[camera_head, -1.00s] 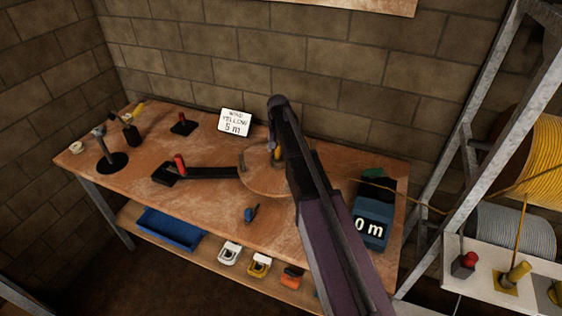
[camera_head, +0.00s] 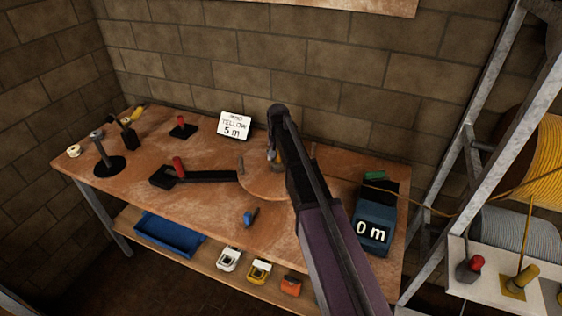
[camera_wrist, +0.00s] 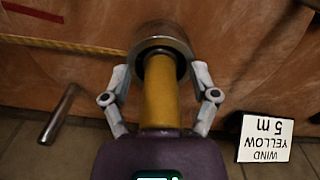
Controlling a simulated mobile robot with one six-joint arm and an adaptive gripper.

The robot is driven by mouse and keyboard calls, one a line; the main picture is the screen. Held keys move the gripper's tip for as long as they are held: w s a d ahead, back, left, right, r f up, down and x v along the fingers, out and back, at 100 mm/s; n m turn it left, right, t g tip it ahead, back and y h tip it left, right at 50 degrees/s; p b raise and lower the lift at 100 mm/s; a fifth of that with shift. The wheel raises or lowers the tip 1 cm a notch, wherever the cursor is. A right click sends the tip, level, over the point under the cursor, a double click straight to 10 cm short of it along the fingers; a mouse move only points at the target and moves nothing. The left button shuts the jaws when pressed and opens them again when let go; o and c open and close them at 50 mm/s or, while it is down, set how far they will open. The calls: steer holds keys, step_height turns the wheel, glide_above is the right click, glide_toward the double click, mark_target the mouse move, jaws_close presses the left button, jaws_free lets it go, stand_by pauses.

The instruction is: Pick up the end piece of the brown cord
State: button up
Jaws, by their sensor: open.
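No cord that is clearly brown shows; a yellow-tan cord (camera_head: 440,213) runs from the rack across the bench's right side. A yellow cord (camera_wrist: 75,46) also crosses the wrist view to a grey metal collar (camera_wrist: 163,42). A yellow cylinder (camera_wrist: 160,92) joins that collar and lies between the fingers of my gripper (camera_wrist: 160,74). The gripper is open, with a finger on each side; I cannot tell whether either touches. In the head view my gripper (camera_head: 274,157) is over the bench's round plate (camera_head: 258,184), partly hidden by my arm.
The bench (camera_head: 210,145) carries a "WIND YELLOW 5 m" sign (camera_head: 234,125), a blue "0 m" counter (camera_head: 373,222) and a red-handled black tool (camera_head: 178,168). A grey rod (camera_wrist: 60,115) stands left of my gripper. A rack with a yellow spool (camera_head: 545,165) is at right.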

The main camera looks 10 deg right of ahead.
steer(key=shift+s, duration=0.1)
jaws_close()
steer(key=shift+r+p, duration=0.25)
steer(key=shift+p, duration=0.05)
step_height(320, 180, up, 3)
steer(key=p, duration=0.3)
steer(key=shift+r, duration=0.1)
steer(key=s+a, duration=0.2)
steer(key=s, duration=0.5)
steer(key=s+a+r+p, duration=0.1)
steer(key=s, duration=0.7)
steer(key=shift+s+a+r, duration=0.15)
steer(key=shift+s+a, duration=0.05)
steer(key=shift+a, duration=0.15)
